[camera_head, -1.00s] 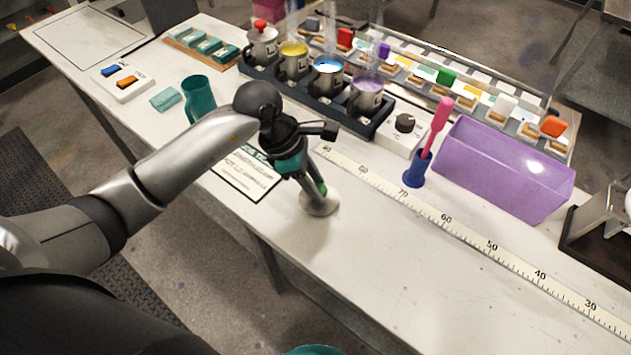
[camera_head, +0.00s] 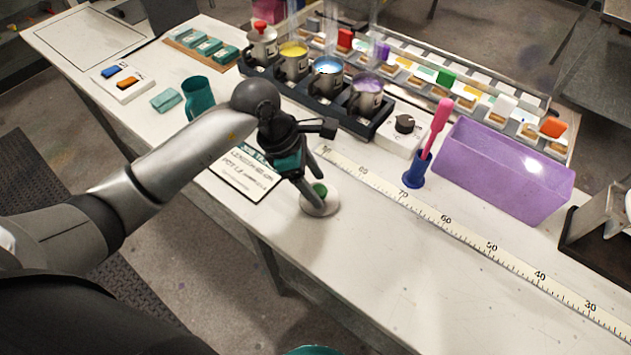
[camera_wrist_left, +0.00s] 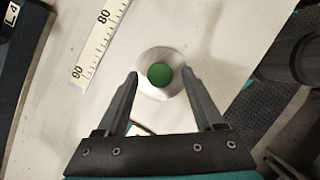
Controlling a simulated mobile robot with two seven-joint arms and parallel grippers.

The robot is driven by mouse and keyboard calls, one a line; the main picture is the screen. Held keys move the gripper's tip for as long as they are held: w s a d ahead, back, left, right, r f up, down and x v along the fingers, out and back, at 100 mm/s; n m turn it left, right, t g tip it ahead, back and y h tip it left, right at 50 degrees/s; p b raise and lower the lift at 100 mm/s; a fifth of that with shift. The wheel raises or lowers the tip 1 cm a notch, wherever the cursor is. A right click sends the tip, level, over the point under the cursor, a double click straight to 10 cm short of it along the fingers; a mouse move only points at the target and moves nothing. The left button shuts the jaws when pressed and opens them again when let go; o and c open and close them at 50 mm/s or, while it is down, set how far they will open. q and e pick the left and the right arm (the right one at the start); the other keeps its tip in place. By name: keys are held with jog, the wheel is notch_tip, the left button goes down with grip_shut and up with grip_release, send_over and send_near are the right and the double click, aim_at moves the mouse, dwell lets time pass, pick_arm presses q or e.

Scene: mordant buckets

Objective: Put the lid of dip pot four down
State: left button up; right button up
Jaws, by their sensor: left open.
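The lid, a pale metal disc with a green knob, lies on the white table (camera_head: 400,270) near its front edge; it shows in the head view (camera_head: 319,198) and the left wrist view (camera_wrist_left: 160,88). My left gripper (camera_head: 321,189) is open over it. In the left wrist view the fingertips (camera_wrist_left: 160,73) stand on either side of the knob, apart from it. The pot with purple contents (camera_head: 367,92), at the right end of the dark rack, is uncovered. My right gripper is not in view.
The dark rack (camera_head: 320,103) also holds pots with yellow and blue contents and one with a red-knobbed lid. A teal mug (camera_head: 198,97), a ruler strip (camera_head: 445,218), a blue holder (camera_head: 416,172) and a purple bin (camera_head: 500,180) stand around. The table's front right is clear.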

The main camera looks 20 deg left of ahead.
pick_arm(q)
jog(key=v, duration=1.1)
jog(key=shift+r, duration=0.25)
